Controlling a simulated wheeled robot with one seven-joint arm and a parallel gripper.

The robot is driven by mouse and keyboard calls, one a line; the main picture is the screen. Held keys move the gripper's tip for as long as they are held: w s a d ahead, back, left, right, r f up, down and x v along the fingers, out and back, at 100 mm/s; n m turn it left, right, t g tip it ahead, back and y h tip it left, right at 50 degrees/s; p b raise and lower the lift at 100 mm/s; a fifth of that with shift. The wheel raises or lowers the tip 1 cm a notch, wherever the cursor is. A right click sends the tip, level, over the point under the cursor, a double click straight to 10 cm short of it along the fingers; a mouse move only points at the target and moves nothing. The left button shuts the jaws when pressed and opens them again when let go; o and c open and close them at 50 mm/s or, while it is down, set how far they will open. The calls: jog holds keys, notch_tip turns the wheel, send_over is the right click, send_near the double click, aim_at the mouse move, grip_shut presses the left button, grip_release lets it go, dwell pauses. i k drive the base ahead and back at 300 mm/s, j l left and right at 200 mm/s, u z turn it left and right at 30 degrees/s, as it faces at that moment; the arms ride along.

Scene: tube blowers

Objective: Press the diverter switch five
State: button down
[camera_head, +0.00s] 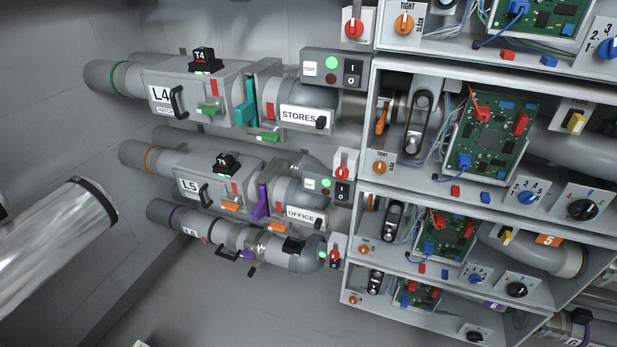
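The row marked L5 holds a grey tube (225,180) with an orange ring and an OFFICE label (304,216). Another black rocker switch (342,191) is on the grey TEST box by the tube's right end. I cannot tell from print which one is the diverter switch. My gripper is not in view, and nothing is seen touching either switch.
Shelf edges, knobs and circuit boards (450,235) crowd the right side. A shiny metal cylinder (55,240) fills the left edge.

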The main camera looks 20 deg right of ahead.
aim_at(342, 191)
jog(key=i+j+z, duration=0.1)
jog(key=i+j, duration=0.35)
jog(key=i+j+z, duration=0.1)
jog(key=i+j, duration=0.35)
jog(key=j, duration=0.25)
